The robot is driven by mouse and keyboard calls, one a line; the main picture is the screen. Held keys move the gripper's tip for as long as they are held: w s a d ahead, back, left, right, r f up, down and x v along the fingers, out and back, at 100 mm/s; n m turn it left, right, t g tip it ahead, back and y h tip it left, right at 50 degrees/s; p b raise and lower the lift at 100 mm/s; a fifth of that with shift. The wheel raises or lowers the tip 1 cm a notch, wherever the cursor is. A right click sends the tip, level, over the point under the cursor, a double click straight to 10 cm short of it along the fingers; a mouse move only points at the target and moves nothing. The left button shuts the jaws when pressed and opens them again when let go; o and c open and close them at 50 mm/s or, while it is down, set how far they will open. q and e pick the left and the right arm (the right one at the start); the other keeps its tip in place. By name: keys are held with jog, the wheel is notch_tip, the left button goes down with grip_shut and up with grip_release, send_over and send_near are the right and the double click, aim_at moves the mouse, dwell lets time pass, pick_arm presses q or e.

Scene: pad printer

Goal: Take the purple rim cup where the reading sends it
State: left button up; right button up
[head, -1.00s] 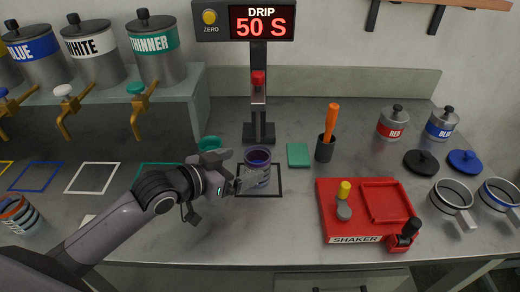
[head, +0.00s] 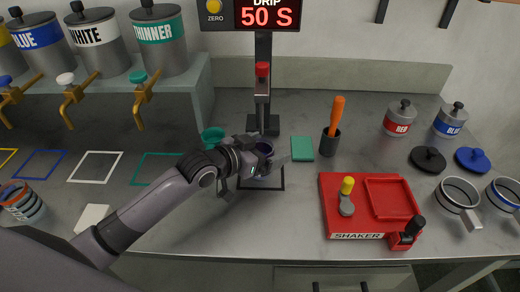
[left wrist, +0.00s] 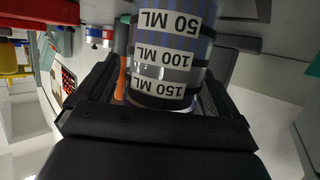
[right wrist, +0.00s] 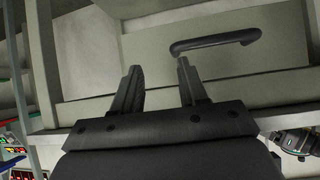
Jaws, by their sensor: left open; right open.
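The purple rim cup (head: 265,147) stands under the display (head: 266,14) on the black-outlined square (head: 282,187), partly hidden by my left gripper (head: 270,166). In the left wrist view the clear cup (left wrist: 168,52) has bands marked 50, 100 and 150 ML. It sits between the left jaws (left wrist: 160,95), which are open around it. The display reads DRIP 50 S, its top cut off. My right gripper (right wrist: 160,72) is open and empty, facing a drawer front with a dark handle (right wrist: 215,42).
A red shaker (head: 345,218) stands right of the cup, with a green block (head: 302,148) and a dark holder with an orange-handled tool (head: 331,140) behind it. Tanks with taps (head: 160,45) are at left. Mugs (head: 457,194) stand at far right.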

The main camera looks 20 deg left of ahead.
pick_arm(q)
jog(key=c, duration=1.2)
jog(key=shift+r+p, duration=0.9)
jog(key=shift+p, duration=0.15)
jog(key=shift+c, duration=0.2)
jog(key=shift+f, duration=0.1)
